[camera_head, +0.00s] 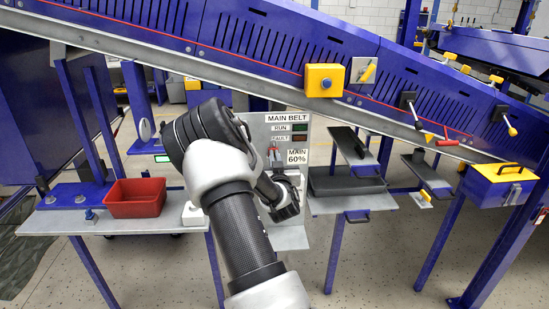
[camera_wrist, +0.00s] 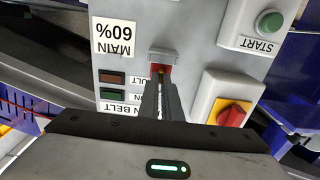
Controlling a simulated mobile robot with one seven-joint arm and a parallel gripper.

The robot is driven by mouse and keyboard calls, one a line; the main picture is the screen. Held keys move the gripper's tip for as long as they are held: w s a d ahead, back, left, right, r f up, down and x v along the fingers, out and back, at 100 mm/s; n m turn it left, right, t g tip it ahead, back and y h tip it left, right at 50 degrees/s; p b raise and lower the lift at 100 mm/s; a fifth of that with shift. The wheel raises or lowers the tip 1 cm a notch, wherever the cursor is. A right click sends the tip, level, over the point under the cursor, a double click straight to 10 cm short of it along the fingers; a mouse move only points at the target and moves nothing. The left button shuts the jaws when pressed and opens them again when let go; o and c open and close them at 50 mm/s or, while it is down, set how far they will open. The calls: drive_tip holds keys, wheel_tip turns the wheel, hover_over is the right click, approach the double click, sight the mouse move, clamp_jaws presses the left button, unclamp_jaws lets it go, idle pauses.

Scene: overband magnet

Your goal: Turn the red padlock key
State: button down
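The red padlock key (camera_wrist: 160,69) is a small red piece under a grey block on the grey control panel (camera_wrist: 190,35), upside down in the wrist view. Only its upper part shows between my fingertips. My gripper (camera_wrist: 160,80) has its two dark fingers close together, with a narrow gap, and appears shut on the key. In the head view a small red piece (camera_head: 273,154) shows on the panel below the FAULT label, and my arm covers much of the panel's left side.
A red bin (camera_head: 136,198) stands on the left shelf, a yellow-topped blue box (camera_head: 497,185) at right. The blue conveyor (camera_head: 270,45) slopes above.

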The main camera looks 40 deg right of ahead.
drive_tip(key=shift+f+n+b, duration=0.2)
drive_tip(key=shift+n+b, duration=0.1)
drive_tip(key=shift+b, duration=0.25)
drive_tip(key=shift+w+a+n+b, duration=0.1)
drive_tip(key=shift+n+b, duration=3.15)
drive_tip(key=shift+b, duration=0.35)
drive_tip(key=shift+a+n+b, duration=0.1)
drive_tip(key=shift+n+b, duration=3.15)
drive_tip(key=shift+b, duration=0.3)
drive_tip(key=shift+n, duration=0.3)
drive_tip(key=c, duration=2)
unclamp_jaws()
drive_tip(key=p+v, duration=0.1)
drive_tip(key=v, duration=1.6)
drive_tip(key=shift+s, duration=0.2)
